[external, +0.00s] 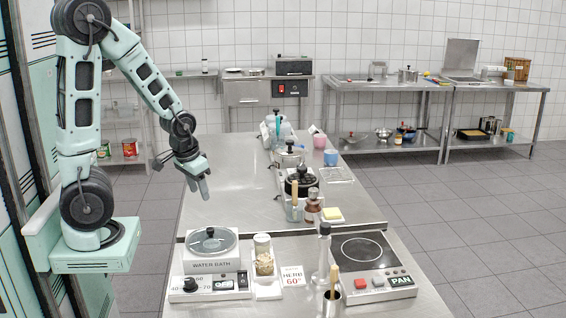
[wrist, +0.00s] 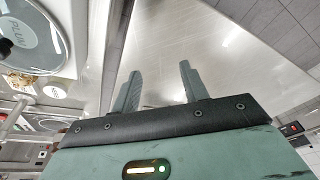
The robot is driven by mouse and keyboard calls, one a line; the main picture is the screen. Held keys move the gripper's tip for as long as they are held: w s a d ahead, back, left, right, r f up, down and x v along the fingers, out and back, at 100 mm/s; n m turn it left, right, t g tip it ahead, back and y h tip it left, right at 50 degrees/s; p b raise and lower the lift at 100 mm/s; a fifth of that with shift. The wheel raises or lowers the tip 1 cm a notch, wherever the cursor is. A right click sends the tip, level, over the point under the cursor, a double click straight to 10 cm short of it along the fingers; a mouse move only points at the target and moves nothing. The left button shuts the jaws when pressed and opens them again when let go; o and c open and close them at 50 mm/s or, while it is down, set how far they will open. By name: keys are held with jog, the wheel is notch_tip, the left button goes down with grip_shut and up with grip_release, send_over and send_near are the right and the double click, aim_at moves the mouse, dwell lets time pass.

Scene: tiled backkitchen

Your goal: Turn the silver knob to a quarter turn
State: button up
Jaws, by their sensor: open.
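My gripper (external: 203,190) hangs above the steel bench at the left, pointing down, open and empty. In the wrist view its two fingers (wrist: 159,88) stand apart with only bare steel between them. A small greyish control (external: 378,281) on the front of the hot plate (external: 364,250), between a red button and the PAN label, may be the silver knob; it is too small to be sure. The water bath (external: 211,265) has a dark knob (external: 190,284) beside a 40 to 70 scale. My gripper is behind both devices and touches neither.
A jar of herbs (external: 264,262) and a HERB 60° card (external: 292,277) stand between the devices. A tall bottle (external: 324,255) and a cup with a wooden handle (external: 332,297) are left of the hot plate. The bench below my gripper is clear.

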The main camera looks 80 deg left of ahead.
jog(key=w+m+t+y+p, duration=0.1)
jog(key=w+t+y+p, duration=0.2)
jog(key=w, duration=0.8)
jog(key=m+t+h+p, duration=0.2)
jog(key=m+t+h, duration=0.15)
jog(key=t, duration=0.85)
send_near(315, 189)
jog(key=shift+m+y, duration=0.35)
jog(key=w, duration=0.2)
jog(key=w+f, duration=0.1)
jog(key=w, duration=0.1)
jog(key=shift+w+d+f, duration=0.15)
jog(key=shift+d+f, duration=0.05)
jog(key=shift+t+y, duration=0.4)
jog(key=shift+y, duration=0.1)
jog(key=w+b, duration=0.2)
jog(key=w, duration=0.1)
jog(key=w+a+b, duration=0.1)
jog(key=w+b, duration=0.1)
jog(key=b, duration=0.1)
jog(key=shift+w+a+r, duration=0.2)
jog(key=shift+w, duration=0.15)
jog(key=shift+w+a+f, duration=0.1)
jog(key=shift+w+a, duration=0.05)
jog(key=shift+w, duration=0.6)
jog(key=shift+c, duration=0.3)
